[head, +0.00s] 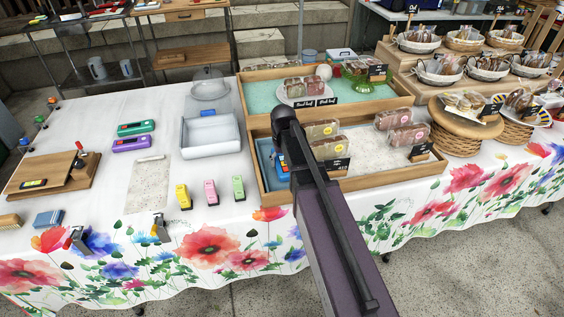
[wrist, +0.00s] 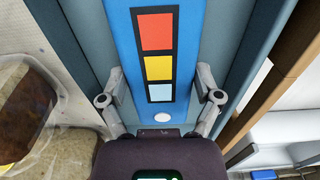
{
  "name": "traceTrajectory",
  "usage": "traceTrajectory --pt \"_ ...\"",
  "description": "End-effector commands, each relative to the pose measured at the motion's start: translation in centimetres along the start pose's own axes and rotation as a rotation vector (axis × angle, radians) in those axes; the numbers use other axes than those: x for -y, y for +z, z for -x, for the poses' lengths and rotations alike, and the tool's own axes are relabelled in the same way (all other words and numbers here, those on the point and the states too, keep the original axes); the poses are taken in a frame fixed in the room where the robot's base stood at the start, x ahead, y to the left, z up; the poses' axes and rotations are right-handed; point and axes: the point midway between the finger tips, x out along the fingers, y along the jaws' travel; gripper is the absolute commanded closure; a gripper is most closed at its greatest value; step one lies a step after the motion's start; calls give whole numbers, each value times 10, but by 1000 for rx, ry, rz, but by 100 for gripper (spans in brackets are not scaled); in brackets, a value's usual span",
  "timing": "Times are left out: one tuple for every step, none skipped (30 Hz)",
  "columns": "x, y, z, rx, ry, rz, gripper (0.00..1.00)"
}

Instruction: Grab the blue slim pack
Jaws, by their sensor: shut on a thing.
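In the head view, part of the blue pack (head: 282,177) shows at the left end of the front wooden tray, beside my arm. My arm hides the gripper there. I cannot tell whether the pack touches the tray floor.
The front wooden tray (head: 400,181) also holds wrapped loaves (head: 322,132) and small signs, close to my arm on the right. A white bin (head: 211,141) stands to the left. Several coloured small devices, such as a yellow one (head: 182,196), stand on the floral cloth.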

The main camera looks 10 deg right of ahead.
Motion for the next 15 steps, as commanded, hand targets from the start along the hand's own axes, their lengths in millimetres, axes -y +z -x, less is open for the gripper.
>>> traceTrajectory --pt "0 0 3 0 0 0 78" --pt "0 0 4 0 0 0 78" --pt "0 0 7 0 0 0 78" --pt "0 0 8 0 0 0 78" --pt "0 0 10 0 0 0 78" --pt "0 0 13 0 0 0 78" --pt "0 0 15 0 0 0 78" --pt "0 0 18 0 0 0 78" --pt "0 0 21 0 0 0 78" --pt "0 0 24 0 0 0 78" --pt "0 0 27 0 0 0 78" --pt "0 0 31 0 0 0 78" --pt "0 0 34 0 0 0 78" --pt "0 0 37 0 0 0 78" --pt "0 0 42 0 0 0 78"
